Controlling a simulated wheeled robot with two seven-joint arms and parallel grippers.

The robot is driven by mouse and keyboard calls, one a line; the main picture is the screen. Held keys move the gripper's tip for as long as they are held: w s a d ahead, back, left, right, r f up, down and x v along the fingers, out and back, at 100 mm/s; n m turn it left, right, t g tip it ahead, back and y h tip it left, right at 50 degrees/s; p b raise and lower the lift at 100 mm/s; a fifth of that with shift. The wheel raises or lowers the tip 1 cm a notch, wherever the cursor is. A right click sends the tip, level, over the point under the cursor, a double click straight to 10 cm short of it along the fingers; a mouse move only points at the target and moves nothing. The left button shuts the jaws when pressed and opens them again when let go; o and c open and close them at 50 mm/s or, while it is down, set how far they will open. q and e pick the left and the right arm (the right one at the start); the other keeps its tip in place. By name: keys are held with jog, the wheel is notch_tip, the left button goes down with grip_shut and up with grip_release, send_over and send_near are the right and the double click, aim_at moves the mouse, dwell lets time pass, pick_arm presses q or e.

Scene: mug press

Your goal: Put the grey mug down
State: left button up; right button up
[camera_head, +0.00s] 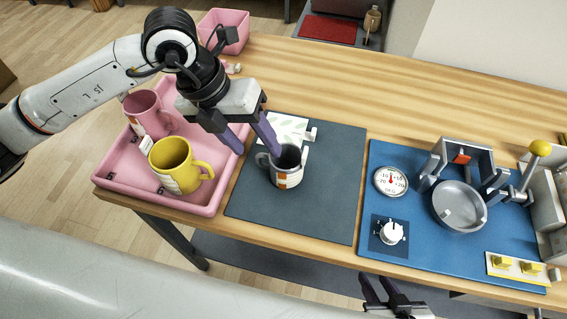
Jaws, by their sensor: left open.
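The grey mug (291,179), with an orange and white patch on its side, stands upright on the dark grey mat (330,215). Its handle points left. My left gripper (256,150) is open above the mat, just left of and behind the mug. One purple fingertip overlaps the view close to the mug's rim and handle; I cannot tell whether it touches. My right gripper (378,283) shows at the bottom edge with its two fingers apart, away from the mug and with nothing seen between them.
A pink tray (112,172) at the left holds a yellow mug (175,172) and a pink mug (146,112). A white leaf-print card (285,127) lies behind the grey mug. A blue mat (440,245) at the right carries a press, dial and knob. The mat's front is clear.

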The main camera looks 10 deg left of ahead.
aim_at(262, 154)
pick_arm(q)
jog(key=x, duration=0.5)
jog(key=shift+d+p, duration=0.1)
jog(key=shift+p, duration=0.25)
jog(key=shift+r, duration=0.15)
grip_shut()
